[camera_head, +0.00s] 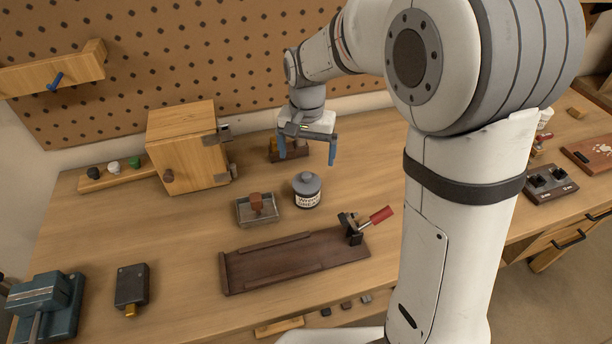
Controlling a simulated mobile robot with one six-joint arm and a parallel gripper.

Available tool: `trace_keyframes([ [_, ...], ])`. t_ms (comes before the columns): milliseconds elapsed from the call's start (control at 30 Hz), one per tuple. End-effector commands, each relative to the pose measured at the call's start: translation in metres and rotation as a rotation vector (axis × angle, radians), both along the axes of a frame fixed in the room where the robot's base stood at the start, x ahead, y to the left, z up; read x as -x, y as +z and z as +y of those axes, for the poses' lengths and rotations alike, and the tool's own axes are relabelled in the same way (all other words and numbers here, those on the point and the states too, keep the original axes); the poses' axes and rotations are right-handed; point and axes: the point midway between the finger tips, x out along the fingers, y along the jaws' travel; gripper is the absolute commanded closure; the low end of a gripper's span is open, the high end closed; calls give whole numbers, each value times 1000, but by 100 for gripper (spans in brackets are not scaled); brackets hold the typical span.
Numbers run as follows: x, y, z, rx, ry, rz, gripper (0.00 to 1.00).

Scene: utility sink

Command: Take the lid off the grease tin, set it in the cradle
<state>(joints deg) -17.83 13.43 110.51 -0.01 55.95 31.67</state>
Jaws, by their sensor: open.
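The grease tin (307,197) looks to be the small round container with a white label, upright on the bench near the middle. Its grey domed lid (307,181) with a small knob is on top. My gripper (307,153) is above and behind the tin, apart from it. Its two blue fingers point down, spread open, with nothing between them. I cannot tell for sure which thing is the cradle. A long dark wooden fixture (285,264) with a red-handled clamp (375,217) lies in front of the tin.
A grey tray (257,211) holding a brown block sits left of the tin. A wooden cabinet (187,150) stands at the back left. A small dark holder (275,155) is partly hidden behind my gripper. A blue vise (48,300) and a dark box (132,285) are front left.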

Motion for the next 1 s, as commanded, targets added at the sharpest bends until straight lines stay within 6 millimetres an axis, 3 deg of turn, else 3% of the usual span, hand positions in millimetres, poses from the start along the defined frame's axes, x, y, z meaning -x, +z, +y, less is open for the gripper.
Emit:
trace_keyframes([
  [600, -1, -74, 1, 1, 0, 4, 9],
  [867, -1, -78, 1, 1, 0, 1, 9],
  [1000, -1, -78, 1, 1, 1, 1, 19],
])
